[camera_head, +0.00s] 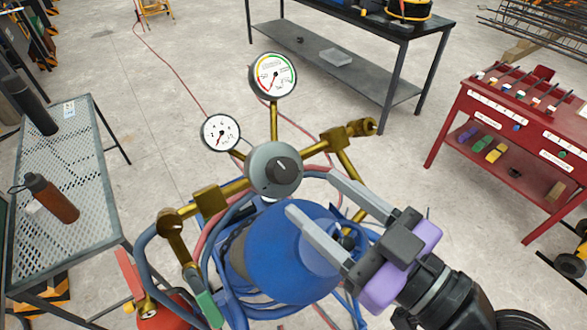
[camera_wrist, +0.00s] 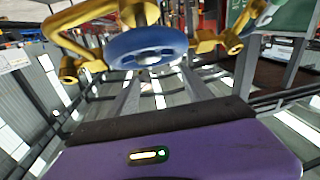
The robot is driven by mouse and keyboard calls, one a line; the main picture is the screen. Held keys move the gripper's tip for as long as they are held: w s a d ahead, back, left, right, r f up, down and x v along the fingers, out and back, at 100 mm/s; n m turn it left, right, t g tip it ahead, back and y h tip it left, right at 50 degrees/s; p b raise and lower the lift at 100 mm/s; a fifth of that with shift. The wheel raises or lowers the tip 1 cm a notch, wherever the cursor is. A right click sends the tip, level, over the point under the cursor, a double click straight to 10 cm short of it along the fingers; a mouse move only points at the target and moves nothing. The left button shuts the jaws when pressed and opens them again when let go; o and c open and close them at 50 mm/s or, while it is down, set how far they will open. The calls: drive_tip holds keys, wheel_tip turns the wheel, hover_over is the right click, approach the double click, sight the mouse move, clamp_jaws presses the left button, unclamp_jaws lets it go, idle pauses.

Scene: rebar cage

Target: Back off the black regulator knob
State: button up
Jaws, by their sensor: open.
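The black regulator knob (camera_head: 284,168) sits on the face of a round grey regulator body (camera_head: 262,181) in the head view. Brass pipework (camera_head: 236,187) runs through the regulator, with two dial gauges above it. My gripper (camera_head: 312,197) is open, its two pale fingers spread apart and pointing toward the regulator from the lower right. The fingertips are close to the knob in the picture, but nothing shows between them. In the wrist view my gripper (camera_wrist: 160,74) is also open, below a blue ring-shaped part (camera_wrist: 147,48) and brass fittings. The knob cannot be made out there.
A blue cylinder (camera_head: 290,262) with looped hoses stands below the regulator. A perforated metal table (camera_head: 75,165) with bottles is at left. A red workbench (camera_head: 480,115) is at right, and a dark shelf table (camera_head: 330,70) stands behind.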

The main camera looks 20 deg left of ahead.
sight(289, 174)
drive_tip(key=p+x, duration=0.1)
drive_tip(key=x, duration=0.5)
drive_tip(key=shift+p, duration=0.4)
clamp_jaws()
